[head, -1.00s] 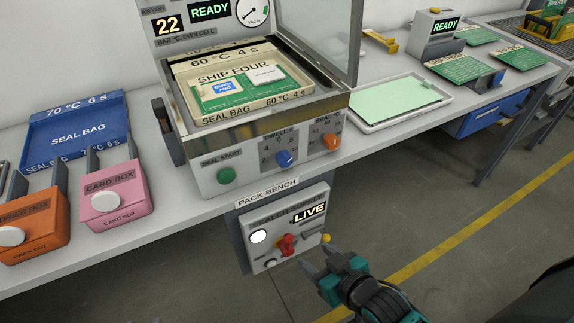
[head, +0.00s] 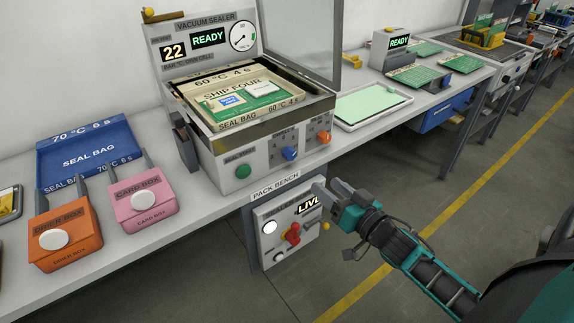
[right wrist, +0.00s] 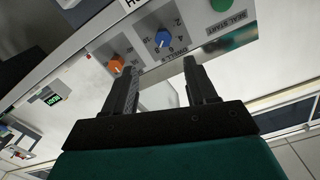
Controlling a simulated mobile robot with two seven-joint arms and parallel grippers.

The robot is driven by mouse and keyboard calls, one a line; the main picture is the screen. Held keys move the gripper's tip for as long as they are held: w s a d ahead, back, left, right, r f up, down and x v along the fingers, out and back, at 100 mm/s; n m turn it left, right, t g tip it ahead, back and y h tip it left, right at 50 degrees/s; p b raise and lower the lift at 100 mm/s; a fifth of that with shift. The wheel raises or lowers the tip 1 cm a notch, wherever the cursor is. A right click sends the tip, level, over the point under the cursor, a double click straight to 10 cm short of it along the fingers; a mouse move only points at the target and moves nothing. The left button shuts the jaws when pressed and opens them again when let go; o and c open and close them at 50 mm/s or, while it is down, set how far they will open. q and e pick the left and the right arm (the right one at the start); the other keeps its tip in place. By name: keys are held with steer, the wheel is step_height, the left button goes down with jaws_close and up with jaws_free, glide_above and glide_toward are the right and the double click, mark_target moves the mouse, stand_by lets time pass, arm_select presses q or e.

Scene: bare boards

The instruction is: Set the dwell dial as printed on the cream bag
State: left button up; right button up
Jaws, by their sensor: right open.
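The cream bag (head: 212,83) lies in the open vacuum sealer (head: 207,157), printed "60 °C 4 s" and "SHIP FOUR", with a green board and labels on it. The dwell dial is the blue knob (head: 290,153) on the sealer's front, between the green start button (head: 243,171) and the orange knob (head: 323,137). In the right wrist view the blue knob (right wrist: 162,39) shows beyond my fingers, with numbers around it. My right gripper (head: 325,192) is open and empty, below and right of the dial, apart from it. My left gripper is out of view.
Below the bench edge, a panel (head: 268,257) with a red switch (head: 293,234) reads LIVE. A blue seal bag tray (head: 66,140), an orange box (head: 50,258) and a pink box (head: 128,222) stand left. A tray with a green sheet (head: 372,105) lies right of the sealer.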

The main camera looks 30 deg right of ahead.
mark_target(293, 154)
steer(key=w, duration=0.8)
steer(key=w+a+r+b, duration=0.1)
steer(key=w, duration=0.4)
steer(key=c, duration=1.1)
